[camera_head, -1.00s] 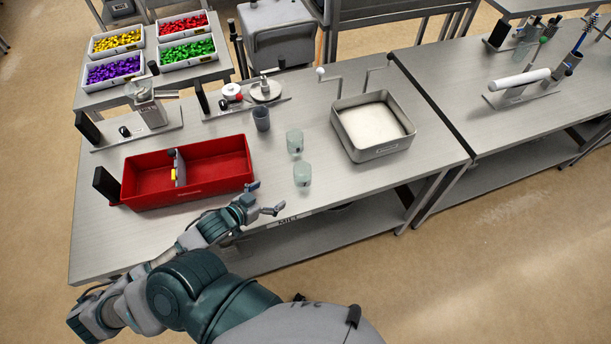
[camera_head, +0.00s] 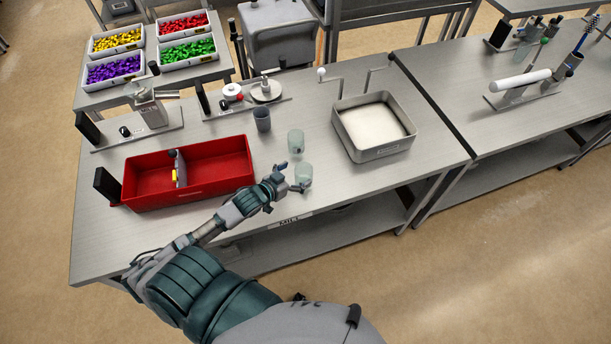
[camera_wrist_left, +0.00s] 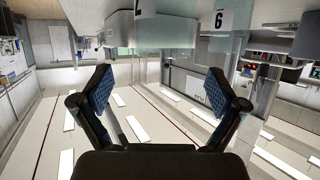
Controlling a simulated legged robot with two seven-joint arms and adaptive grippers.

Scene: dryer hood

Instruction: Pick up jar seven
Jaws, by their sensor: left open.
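Two pale translucent jars stand on the bench. The nearer jar (camera_head: 305,173) is close to the front edge, and the farther jar (camera_head: 296,140) is just behind it. My left gripper (camera_head: 291,180) is open at the nearer jar's left side, its fingers spread toward it; I cannot tell whether they touch it. In the left wrist view the open fingers (camera_wrist_left: 159,90) have nothing between their pads. Above them is a jar (camera_wrist_left: 165,32) whose label is cut off by the top edge. Another jar beside it bears a label with 6 (camera_wrist_left: 219,19). My right gripper is out of view.
A red divided bin (camera_head: 215,170) lies left of the jars and a grey cup (camera_head: 262,119) behind them. A metal tray of white material (camera_head: 341,125) stands to the right. Bench devices (camera_head: 150,110) stand at the back left. Bare bench lies between jars and tray.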

